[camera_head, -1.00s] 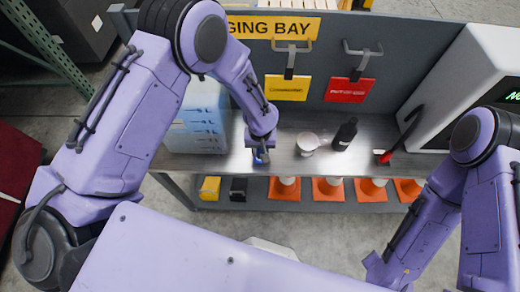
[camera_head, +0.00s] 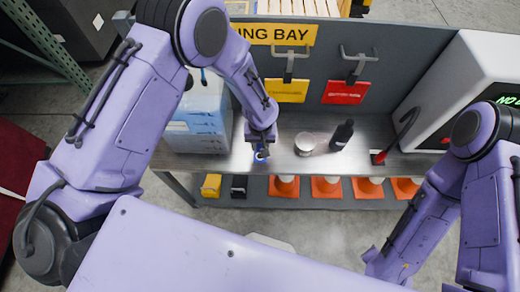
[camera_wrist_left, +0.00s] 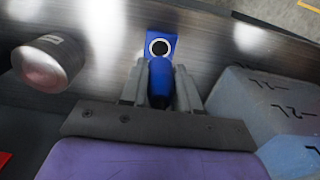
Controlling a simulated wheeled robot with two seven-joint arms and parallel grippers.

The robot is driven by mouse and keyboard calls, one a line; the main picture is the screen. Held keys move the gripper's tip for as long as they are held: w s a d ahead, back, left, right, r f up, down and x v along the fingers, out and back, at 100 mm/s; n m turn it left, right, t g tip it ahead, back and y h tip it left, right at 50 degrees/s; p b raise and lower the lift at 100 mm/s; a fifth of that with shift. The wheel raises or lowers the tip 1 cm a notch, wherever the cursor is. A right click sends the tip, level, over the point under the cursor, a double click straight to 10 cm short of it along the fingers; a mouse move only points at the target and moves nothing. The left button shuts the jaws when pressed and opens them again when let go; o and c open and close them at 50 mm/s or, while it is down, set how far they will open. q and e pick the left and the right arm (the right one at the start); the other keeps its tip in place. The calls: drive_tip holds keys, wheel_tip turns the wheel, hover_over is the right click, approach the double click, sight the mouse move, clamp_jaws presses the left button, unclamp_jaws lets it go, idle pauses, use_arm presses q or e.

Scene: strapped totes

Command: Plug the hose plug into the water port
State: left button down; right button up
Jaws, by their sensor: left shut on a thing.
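A blue plug (camera_wrist_left: 160,82) is held between the two fingers of my left gripper (camera_wrist_left: 160,88) in the left wrist view. Just beyond its tip is the water port, a blue block with a white-ringed dark opening (camera_wrist_left: 161,45). The plug's tip lines up closely with the opening; whether they touch or a gap remains I cannot tell. In the head view my left gripper (camera_head: 261,136) is low over the bench's front left part, with a small blue piece (camera_head: 261,154) below it. My right arm shows at the right, but its fingers do not show.
A translucent blue tote (camera_head: 200,125) stands left of my left gripper.

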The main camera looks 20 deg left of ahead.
use_arm(q)
drive_tip(key=shift+r, duration=0.3)
wheel_tip(320, 180, up, 6)
drive_tip(key=p, duration=0.6)
drive_tip(key=shift+r, duration=0.1)
